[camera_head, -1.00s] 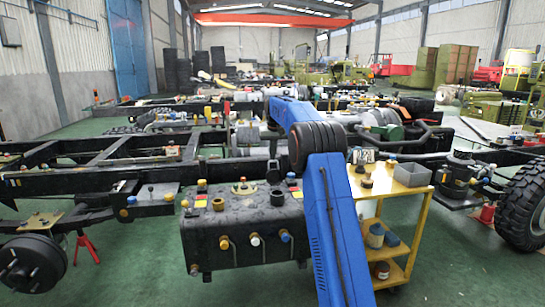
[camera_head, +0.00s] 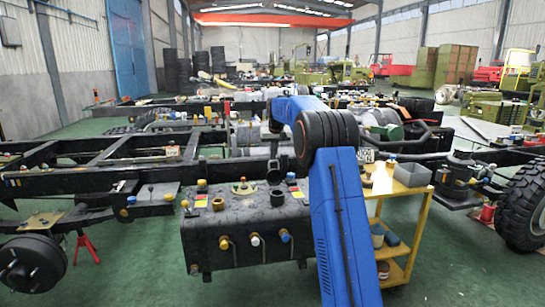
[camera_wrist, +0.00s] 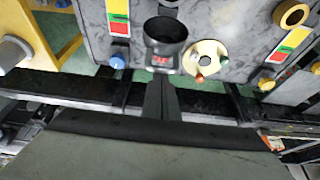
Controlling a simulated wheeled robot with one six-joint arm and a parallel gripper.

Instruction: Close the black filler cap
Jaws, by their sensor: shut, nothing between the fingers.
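The black filler neck (camera_head: 276,197) stands on top of the dark tank (camera_head: 245,235) in the head view, with a dark round top. In the wrist view the black filler (camera_wrist: 166,29) shows as a round, hollow-looking shape on the grey tank top (camera_wrist: 230,20). A small part with a red mark (camera_wrist: 161,62) lies at its near edge. I cannot tell clearly how the cap itself stands. My gripper (camera_wrist: 161,82) is shut and empty, its tip close to that near edge; contact cannot be told. In the head view the gripper is hard to make out against the dark frame.
A pale round fitting (camera_wrist: 205,60) with small knobs sits beside the filler. A blue plug (camera_wrist: 117,62) and coloured labels (camera_wrist: 119,18) are nearby. Dark chassis rails (camera_head: 90,180) run behind the tank. A yellow cart (camera_head: 405,215) stands at the right.

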